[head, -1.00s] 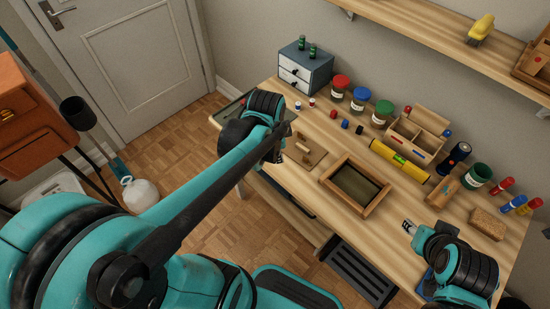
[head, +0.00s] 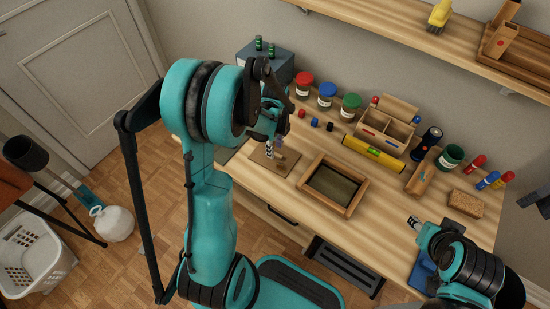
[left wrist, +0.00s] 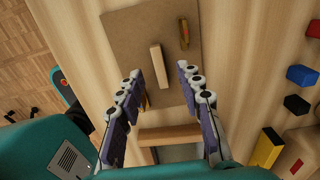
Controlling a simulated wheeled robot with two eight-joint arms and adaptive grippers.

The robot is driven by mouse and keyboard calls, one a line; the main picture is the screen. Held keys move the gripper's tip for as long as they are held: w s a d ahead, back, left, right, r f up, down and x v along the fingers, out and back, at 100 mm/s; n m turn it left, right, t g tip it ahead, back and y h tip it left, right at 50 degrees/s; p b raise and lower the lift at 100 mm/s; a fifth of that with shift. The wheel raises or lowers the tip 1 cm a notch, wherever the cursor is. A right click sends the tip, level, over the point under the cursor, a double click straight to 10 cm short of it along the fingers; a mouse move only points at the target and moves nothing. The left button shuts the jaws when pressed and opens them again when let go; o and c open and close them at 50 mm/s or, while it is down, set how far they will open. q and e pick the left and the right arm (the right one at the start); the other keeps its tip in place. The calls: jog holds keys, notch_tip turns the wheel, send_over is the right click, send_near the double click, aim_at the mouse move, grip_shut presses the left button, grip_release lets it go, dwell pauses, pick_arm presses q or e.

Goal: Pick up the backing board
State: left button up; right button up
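The backing board (head: 285,167) is a flat brown board lying on the desk, left of the wooden frame (head: 333,185). In the left wrist view the board (left wrist: 128,36) shows a pale wooden block (left wrist: 156,66) near its middle and a small brass-coloured piece (left wrist: 184,34) towards one side. My left gripper (head: 273,148) is over the board, pointing down; in the left wrist view its two fingers (left wrist: 158,74) are spread apart, either side of the block's line, with nothing between their tips. My right gripper (head: 414,222) is over the front right of the desk; its finger gap is too small to judge.
Jars with red, blue and green lids (head: 327,95) stand behind. A yellow level (head: 373,160) and a wooden organizer (head: 387,125) are right of the jars. A grey drawer box (head: 265,62) stands at the back left. Small red and blue pieces (left wrist: 301,75) lie beside the board.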

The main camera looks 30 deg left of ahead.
pick_arm(q)
notch_tip(320, 180, down, 2)
jog(key=shift+f+b, duration=0.25)
jog(key=shift+b, duration=0.05)
pick_arm(e)
jog(key=shift+f, duration=0.55)
pick_arm(q)
jog(key=shift+r, duration=0.1)
grip_shut()
jog(key=shift+r, duration=0.1)
